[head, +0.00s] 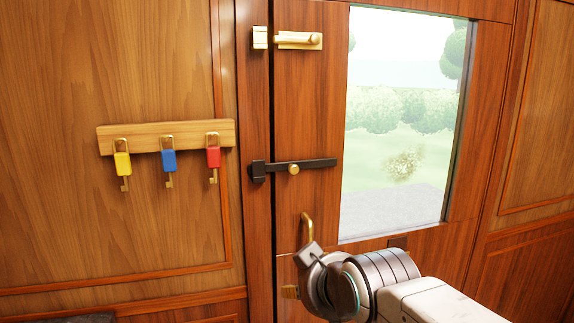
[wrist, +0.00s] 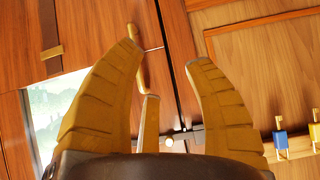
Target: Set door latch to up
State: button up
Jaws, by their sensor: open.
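The door (head: 305,100) has a dark horizontal latch bar (head: 318,163) with a round brass knob (head: 293,169); its left end lies at a dark keeper (head: 258,171) on the frame. In the wrist view the latch (wrist: 183,136) shows partly between my fingers, which hide some of it. A brass bolt (head: 299,39) is higher on the door. A curved brass handle (head: 307,226) is below the latch and also shows in the wrist view (wrist: 142,76). My gripper (wrist: 167,52) is open with nothing seen held. In the head view it is below the latch, near the handle; contact is unclear.
A wooden rack (head: 180,136) with yellow (head: 122,164), blue (head: 168,161) and red (head: 213,158) tagged keys hangs left of the door. A window (head: 400,120) fills the door's right part. The space before the latch looks clear.

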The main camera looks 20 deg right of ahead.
jog(key=s+f+g+p, duration=0.3)
jog(key=s+f, duration=0.1)
jog(key=s, duration=0.4)
jog(key=shift+s+f+g, duration=0.3)
jog(key=shift+f, duration=0.1)
jog(key=shift+a, duration=0.1)
